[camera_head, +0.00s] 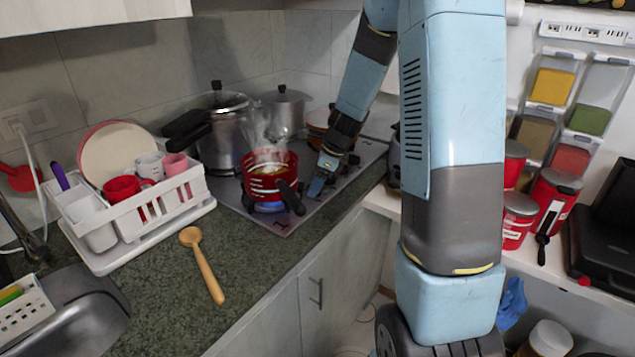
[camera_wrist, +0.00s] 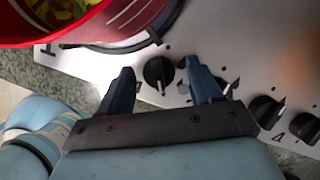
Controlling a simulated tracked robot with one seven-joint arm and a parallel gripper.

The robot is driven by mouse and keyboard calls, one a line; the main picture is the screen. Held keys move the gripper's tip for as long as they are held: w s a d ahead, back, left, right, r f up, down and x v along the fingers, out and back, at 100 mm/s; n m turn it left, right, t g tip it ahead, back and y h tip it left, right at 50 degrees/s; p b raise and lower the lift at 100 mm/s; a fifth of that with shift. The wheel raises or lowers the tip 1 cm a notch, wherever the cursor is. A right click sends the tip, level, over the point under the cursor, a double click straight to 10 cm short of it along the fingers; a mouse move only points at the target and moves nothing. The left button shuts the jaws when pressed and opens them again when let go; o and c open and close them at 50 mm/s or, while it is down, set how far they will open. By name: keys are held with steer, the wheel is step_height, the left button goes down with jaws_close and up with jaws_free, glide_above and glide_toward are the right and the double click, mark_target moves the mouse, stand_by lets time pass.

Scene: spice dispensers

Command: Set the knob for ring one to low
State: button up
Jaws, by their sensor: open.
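My gripper (camera_head: 316,186) is at the front edge of the stove top (camera_head: 300,212), just right of a steaming red pot (camera_head: 268,180). In the wrist view my gripper (camera_wrist: 160,70) is open, with one finger on each side of a black round knob (camera_wrist: 157,70). Whether the fingers touch the knob I cannot tell. This knob is the one closest to the printed mark at the plate's left corner, and its pale pointer faces down in the picture. A blue flame (camera_head: 268,207) burns under the pot.
The red pot (camera_wrist: 60,15) is close to my left finger. Steel pots (camera_head: 222,130) stand at the back of the stove. A dish rack (camera_head: 150,210) and a wooden spoon (camera_head: 203,265) are on the counter to the left. Spice jars (camera_head: 520,215) are on the right shelf.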

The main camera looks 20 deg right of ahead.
steer(key=v, duration=1.3)
steer(key=shift+r, duration=0.3)
steer(key=shift+d, duration=0.1)
steer(key=s+a+r+n+t+h, duration=0.1)
steer(key=s+r+n, duration=0.2)
steer(key=s+n, duration=0.4)
steer(key=s+a+r+n+t+h, duration=0.1)
steer(key=s+a+r+n, duration=0.1)
steer(key=s+n, duration=0.6)
steer(key=s+a+r+n+t+h, duration=0.1)
steer(key=s+r+n, duration=0.3)
steer(key=s+n, duration=0.4)
steer(key=s+h, duration=0.1)
steer(key=s, duration=0.2)
steer(key=shift+a+r+t, duration=0.2)
steer(key=shift+r+t, duration=0.1)
steer(key=shift+r, duration=0.1)
